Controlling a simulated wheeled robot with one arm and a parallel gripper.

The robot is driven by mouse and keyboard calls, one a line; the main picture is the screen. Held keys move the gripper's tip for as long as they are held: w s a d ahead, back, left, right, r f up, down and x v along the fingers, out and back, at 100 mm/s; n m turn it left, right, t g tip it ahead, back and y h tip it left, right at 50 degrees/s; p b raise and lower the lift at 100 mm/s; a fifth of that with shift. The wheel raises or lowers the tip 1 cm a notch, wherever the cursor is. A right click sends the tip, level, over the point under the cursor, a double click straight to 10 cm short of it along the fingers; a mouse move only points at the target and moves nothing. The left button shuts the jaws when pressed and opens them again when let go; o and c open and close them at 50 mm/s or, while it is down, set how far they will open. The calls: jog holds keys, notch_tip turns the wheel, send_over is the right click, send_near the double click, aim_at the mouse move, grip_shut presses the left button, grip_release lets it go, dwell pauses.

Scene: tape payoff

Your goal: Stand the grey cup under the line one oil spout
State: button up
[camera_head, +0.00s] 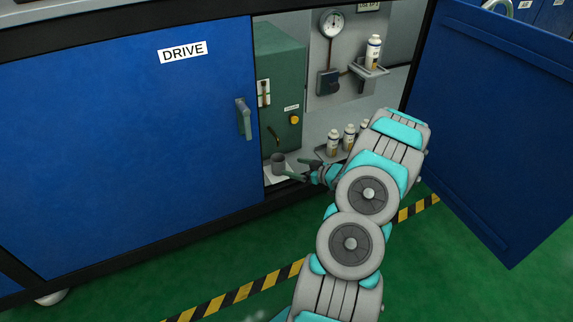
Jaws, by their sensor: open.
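The grey cup (278,161) stands upright on a pale pad (274,177) on the floor of the open cabinet, in front of a green housing (280,88). A thin dark spout (273,133) juts from the housing's face above the cup; I cannot read its label. My gripper (297,170) is open, its fingers just right of the cup. I cannot tell whether a finger touches the cup.
Several white bottles (333,142) stand in a tray to the right, partly behind my arm. Another bottle (373,52) sits on a wall shelf. The closed DRIVE door (130,130) bounds the opening at left, the open blue door (500,120) at right.

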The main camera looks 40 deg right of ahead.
jog(key=shift+v, duration=1.45)
dwell(0.3)
